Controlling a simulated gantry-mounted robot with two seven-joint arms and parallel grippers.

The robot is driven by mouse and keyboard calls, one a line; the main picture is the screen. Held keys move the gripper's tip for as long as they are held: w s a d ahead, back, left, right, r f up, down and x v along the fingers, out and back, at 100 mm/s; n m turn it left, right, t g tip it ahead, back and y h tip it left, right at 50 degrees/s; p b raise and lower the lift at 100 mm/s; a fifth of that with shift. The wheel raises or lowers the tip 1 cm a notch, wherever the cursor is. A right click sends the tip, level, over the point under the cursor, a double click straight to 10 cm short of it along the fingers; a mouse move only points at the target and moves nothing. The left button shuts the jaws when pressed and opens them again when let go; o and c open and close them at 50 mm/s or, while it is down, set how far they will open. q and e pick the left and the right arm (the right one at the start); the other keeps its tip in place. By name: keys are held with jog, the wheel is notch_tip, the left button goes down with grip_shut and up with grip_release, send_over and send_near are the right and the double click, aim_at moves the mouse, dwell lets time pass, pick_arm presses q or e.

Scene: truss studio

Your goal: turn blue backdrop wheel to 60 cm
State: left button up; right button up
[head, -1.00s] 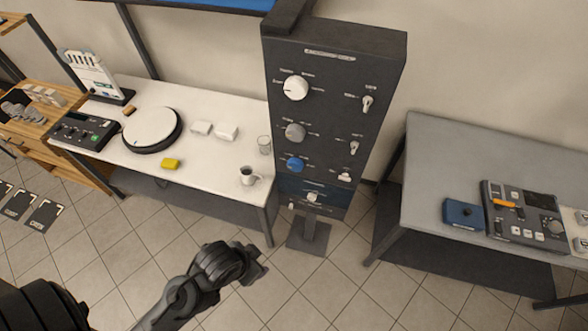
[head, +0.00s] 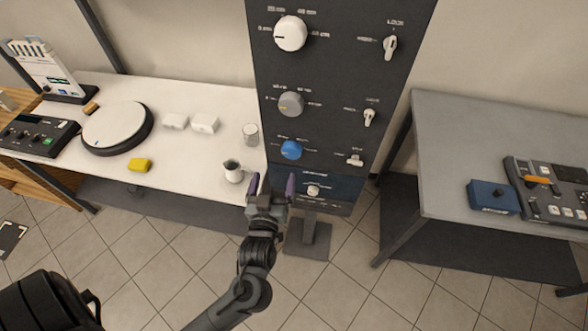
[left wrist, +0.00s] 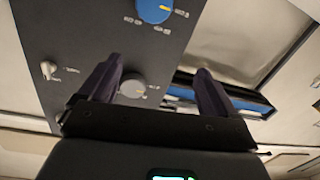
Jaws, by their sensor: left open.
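The blue wheel (head: 291,150) is the lowest of three round knobs on a tall dark panel (head: 335,100). My left gripper (head: 272,185) is open and empty, and appears below and slightly left of the wheel in the head view. In the left wrist view a grey knob (left wrist: 132,86) shows between the fingers. My right gripper is not in view.
A white knob (head: 290,33) and the grey knob (head: 291,104) sit above the wheel, with toggle switches (head: 369,117) to their right. A white table with a mug (head: 233,171) and a glass (head: 250,134) stands close at left. A grey table (head: 450,140) stands at right.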

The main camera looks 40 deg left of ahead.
pick_arm(q)
jog(key=b, duration=0.5)
send_near(291, 154)
jog(key=v, duration=0.3)
jog(key=shift+n, duration=0.3)
jog(key=x, duration=1.1)
jog(key=shift+w+a+b, duration=0.1)
jog(key=shift+w+b, duration=0.1)
jog(key=shift+b, duration=0.2)
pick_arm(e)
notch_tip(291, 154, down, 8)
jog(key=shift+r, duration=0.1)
